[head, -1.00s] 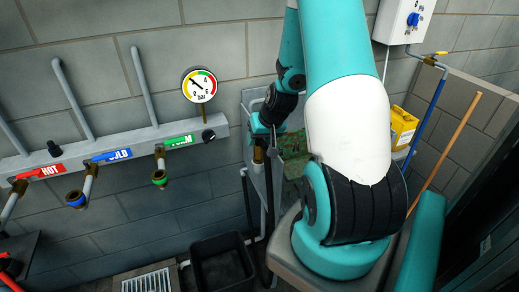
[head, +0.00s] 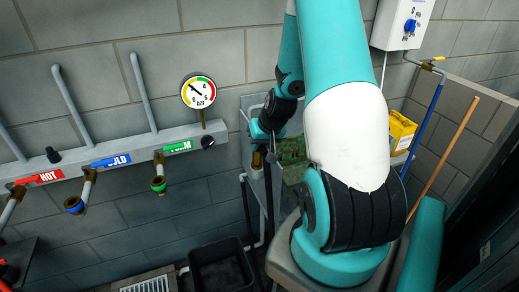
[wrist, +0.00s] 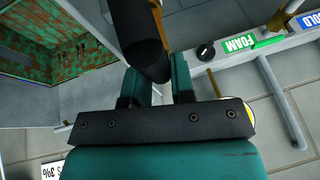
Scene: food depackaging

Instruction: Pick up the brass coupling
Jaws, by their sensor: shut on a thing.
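The brass coupling (head: 257,160) shows just below my gripper (head: 263,142) in the head view, in front of the grey cabinet. A black hose hangs down close under it. In the wrist view my gripper (wrist: 157,84) is shut on the coupling's black hose end (wrist: 146,45), which runs up between the two fingers. A strip of brass (wrist: 159,20) shows at its upper right. The fingers and the dark hose end hide most of the coupling.
A grey manifold with HOT, cold and FOAM outlets (head: 158,183) and a pressure gauge (head: 198,91) runs along the wall at left. A stained basin (head: 293,160) and a yellow box (head: 401,130) stand behind my arm. A black bin (head: 222,264) is on the floor below.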

